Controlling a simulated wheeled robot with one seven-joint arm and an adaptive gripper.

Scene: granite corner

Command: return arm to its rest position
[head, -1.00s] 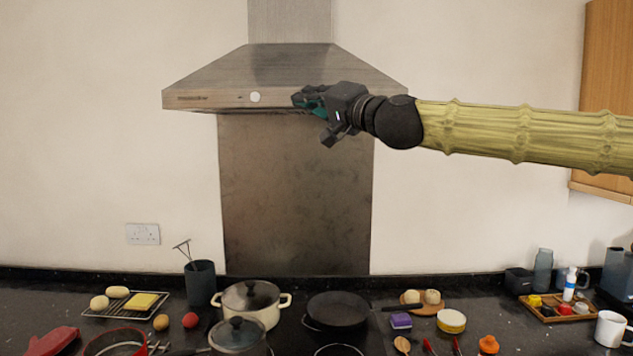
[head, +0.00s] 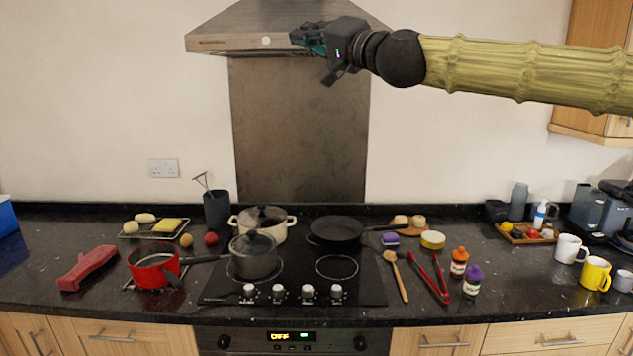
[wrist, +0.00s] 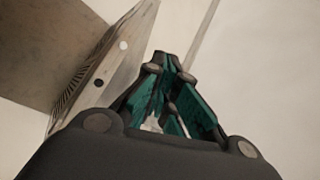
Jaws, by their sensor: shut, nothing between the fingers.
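My gripper (head: 308,39) is raised high in front of the range hood (head: 232,42), pointing left in the head view, with my arm reaching in from the right. Its teal fingers are shut with nothing between them. In the wrist view the closed fingers (wrist: 168,75) show at the centre, and the hood (wrist: 115,60) is close by at upper left. Whether the gripper touches the hood cannot be told, but I see no contact.
Below is a black counter with a hob (head: 293,285), a red saucepan (head: 152,268), a grey lidded pot (head: 253,260), a cream pot (head: 262,224) and a black frying pan (head: 336,231). A wall cupboard (head: 590,90) is at upper right.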

